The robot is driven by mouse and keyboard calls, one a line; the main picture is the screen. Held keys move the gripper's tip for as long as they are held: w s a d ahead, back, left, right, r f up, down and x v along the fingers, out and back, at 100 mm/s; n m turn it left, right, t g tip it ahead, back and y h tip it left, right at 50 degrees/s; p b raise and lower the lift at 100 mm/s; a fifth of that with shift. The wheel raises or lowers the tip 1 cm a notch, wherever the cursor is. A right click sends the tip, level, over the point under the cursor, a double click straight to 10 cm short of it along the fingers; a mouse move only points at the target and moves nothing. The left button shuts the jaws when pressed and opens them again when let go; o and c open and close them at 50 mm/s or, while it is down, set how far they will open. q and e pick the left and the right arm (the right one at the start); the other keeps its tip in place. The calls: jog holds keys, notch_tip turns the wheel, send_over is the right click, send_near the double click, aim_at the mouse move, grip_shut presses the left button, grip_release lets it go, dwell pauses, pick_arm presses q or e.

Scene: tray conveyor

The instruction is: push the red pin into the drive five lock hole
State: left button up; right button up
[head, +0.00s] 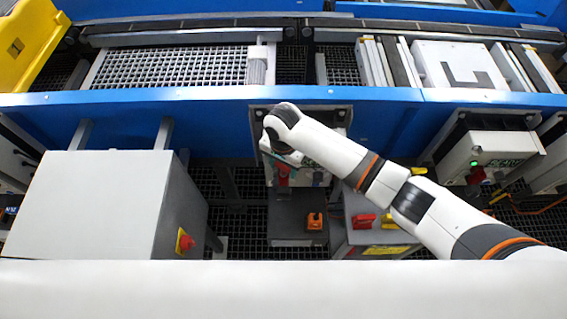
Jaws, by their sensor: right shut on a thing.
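My right arm reaches in from the lower right. Its gripper (284,160) is at the front of a drive box (325,165) mounted under the blue beam. The gripper is shut, with the red pin (283,178) showing just below its fingers. The wrist covers much of the fingers and the box's front, so the lock hole is hidden and I cannot tell whether the pin touches it. My left gripper is out of view.
A large grey cabinet (90,200) with a red knob stands at left. Below the gripper are a dark block with an orange switch (315,220) and a grey box with red and yellow pieces (372,240). Another drive box (490,152) hangs at right. The blue conveyor beam (215,102) spans above.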

jog(key=shift+f, duration=0.45)
jog(key=o, duration=1.1)
jog(key=shift+r, duration=0.1)
jog(key=shift+c, duration=0.2)
jog(key=shift+s+r, duration=0.1)
jog(key=shift+s, duration=0.05)
jog(key=shift+w+r, duration=0.1)
jog(key=shift+w, duration=0.1)
jog(key=shift+r, duration=0.2)
notch_tip(320, 180, up, 10)
jog(key=shift+f+b, duration=0.1)
jog(key=shift+b, duration=0.9)
jog(key=shift+s+r, duration=0.3)
jog(key=shift+r, duration=0.4)
